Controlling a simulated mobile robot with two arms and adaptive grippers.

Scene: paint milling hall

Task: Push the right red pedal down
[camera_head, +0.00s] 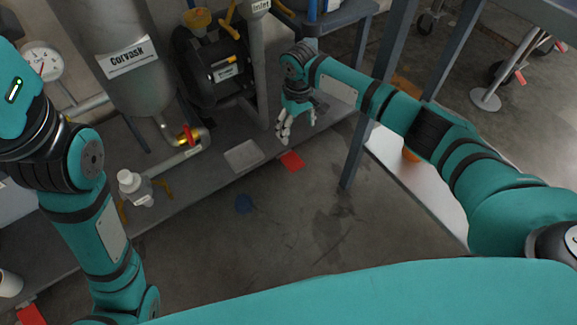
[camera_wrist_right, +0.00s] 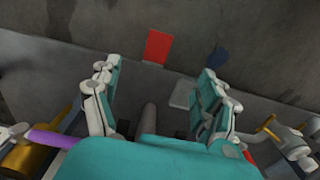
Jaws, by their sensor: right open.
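The right red pedal (camera_head: 291,161) is a flat red plate at the front edge of the grey platform, near the middle of the head view. It also shows at the top centre of the right wrist view (camera_wrist_right: 158,46). A second red pedal (camera_head: 31,314) is partly visible at the lower left. My right gripper (camera_head: 296,133) hangs fingers down just behind the right red pedal, apparently above it. Its fingers are spread and empty in the right wrist view (camera_wrist_right: 158,82), with the pedal beyond the tips. My left arm is at the left; its gripper is out of frame.
A grey square plate (camera_head: 243,155) lies on the platform left of the right gripper. A pump (camera_head: 212,65), a vertical pipe (camera_head: 262,70) and a tank (camera_head: 120,55) stand behind.

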